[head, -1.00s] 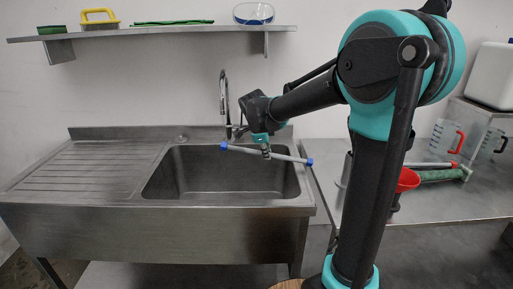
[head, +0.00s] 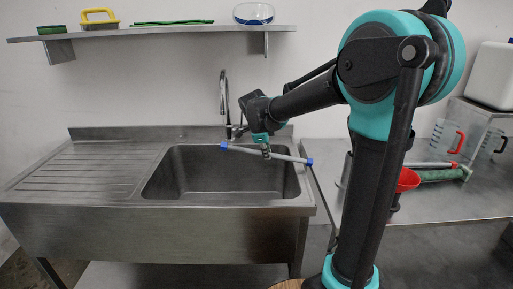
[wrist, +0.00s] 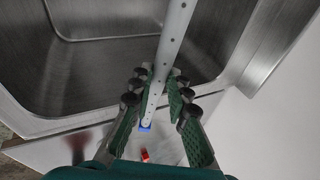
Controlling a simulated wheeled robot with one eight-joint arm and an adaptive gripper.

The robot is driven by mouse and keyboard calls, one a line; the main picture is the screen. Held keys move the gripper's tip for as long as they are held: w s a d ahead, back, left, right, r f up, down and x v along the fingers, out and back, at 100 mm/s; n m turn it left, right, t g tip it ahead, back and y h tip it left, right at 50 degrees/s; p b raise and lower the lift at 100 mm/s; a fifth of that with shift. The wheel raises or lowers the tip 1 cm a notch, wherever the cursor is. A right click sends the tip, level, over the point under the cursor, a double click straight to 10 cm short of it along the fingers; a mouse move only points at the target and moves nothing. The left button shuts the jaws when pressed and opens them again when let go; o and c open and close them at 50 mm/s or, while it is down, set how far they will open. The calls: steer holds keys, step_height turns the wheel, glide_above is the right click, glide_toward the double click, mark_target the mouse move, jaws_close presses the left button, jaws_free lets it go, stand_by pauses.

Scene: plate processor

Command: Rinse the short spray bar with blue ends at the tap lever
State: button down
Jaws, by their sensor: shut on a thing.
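The short spray bar (head: 286,157) is a grey tube with blue ends, held nearly level over the right part of the sink basin (head: 200,178). My gripper (head: 266,152) is shut on it near its middle. In the wrist view the bar (wrist: 171,50) is pale with a row of small holes, and it runs between my green fingers (wrist: 155,90); one blue end shows below them. The tap (head: 224,100) is a tall chrome gooseneck behind the basin, to the left of my gripper. Its lever (head: 238,130) is partly hidden by my wrist. I see no water running.
A ribbed drainboard (head: 85,165) lies left of the basin. A wall shelf (head: 160,32) hangs above. On the right counter are a red funnel (head: 408,180), another bar with a red end (head: 430,165), a green roll (head: 440,175) and clear jugs (head: 447,137).

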steer(key=s+d+r, duration=0.1)
steer(key=s+r, duration=0.3)
steer(key=shift+s+d, duration=0.35)
stand_by(0.8)
